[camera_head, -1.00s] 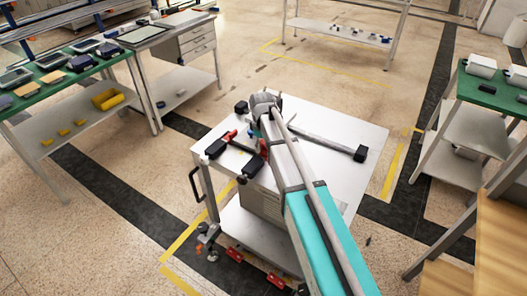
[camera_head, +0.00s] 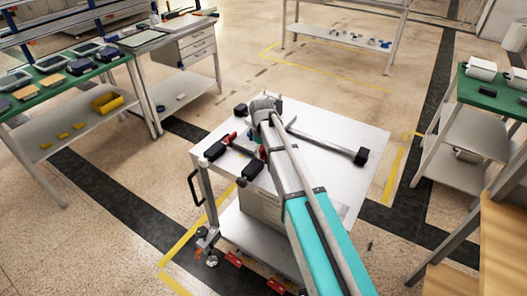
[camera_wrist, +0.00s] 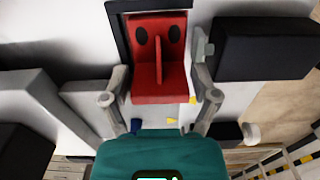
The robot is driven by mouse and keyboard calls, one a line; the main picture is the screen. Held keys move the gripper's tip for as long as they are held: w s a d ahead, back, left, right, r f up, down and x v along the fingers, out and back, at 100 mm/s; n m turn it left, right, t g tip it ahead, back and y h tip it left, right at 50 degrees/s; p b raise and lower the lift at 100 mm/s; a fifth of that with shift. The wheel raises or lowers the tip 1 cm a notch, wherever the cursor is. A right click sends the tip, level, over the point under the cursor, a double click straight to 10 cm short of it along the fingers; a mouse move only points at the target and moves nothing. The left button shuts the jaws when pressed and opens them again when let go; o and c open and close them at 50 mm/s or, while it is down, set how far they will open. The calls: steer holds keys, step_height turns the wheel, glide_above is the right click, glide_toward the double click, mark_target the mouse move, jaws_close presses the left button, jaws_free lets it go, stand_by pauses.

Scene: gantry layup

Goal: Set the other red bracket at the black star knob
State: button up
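In the wrist view a red bracket (camera_wrist: 160,60) with a centre rib and two dark holes is between the two fingers of my gripper (camera_wrist: 163,88). The fingers are close against its sides and appear closed on it. A black frame-like edge (camera_wrist: 113,28) borders the bracket at the top and left. In the head view my arm reaches over the white cart top (camera_head: 345,130), and its end mostly hides the gripper. Another red part (camera_head: 228,138) lies at the cart's left, among black pieces. A small dark round part (camera_head: 241,181) is at the cart's front edge; I cannot tell whether it is the star knob.
A grey bar with a black end block (camera_head: 361,156) lies across the cart top. A black block (camera_wrist: 265,48) stands close right of the fingers in the wrist view. Green-topped benches (camera_head: 40,80) stand left and right (camera_head: 495,92). The cart's back right top is clear.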

mark_target(264, 156)
steer(key=shift+r, duration=0.25)
step_height(264, 156, up, 12)
steer(key=p, duration=1.2)
steer(key=shift+f, duration=0.1)
stand_by(0.8)
steer(key=s+d+m, duration=0.5)
steer(key=s+d, duration=0.3)
steer(key=s, duration=0.2)
steer(key=s+d+m, duration=0.6)
steer(key=s+d, duration=0.2)
steer(key=s, duration=0.3)
steer(key=shift+s, duration=0.25)
stand_by(1.2)
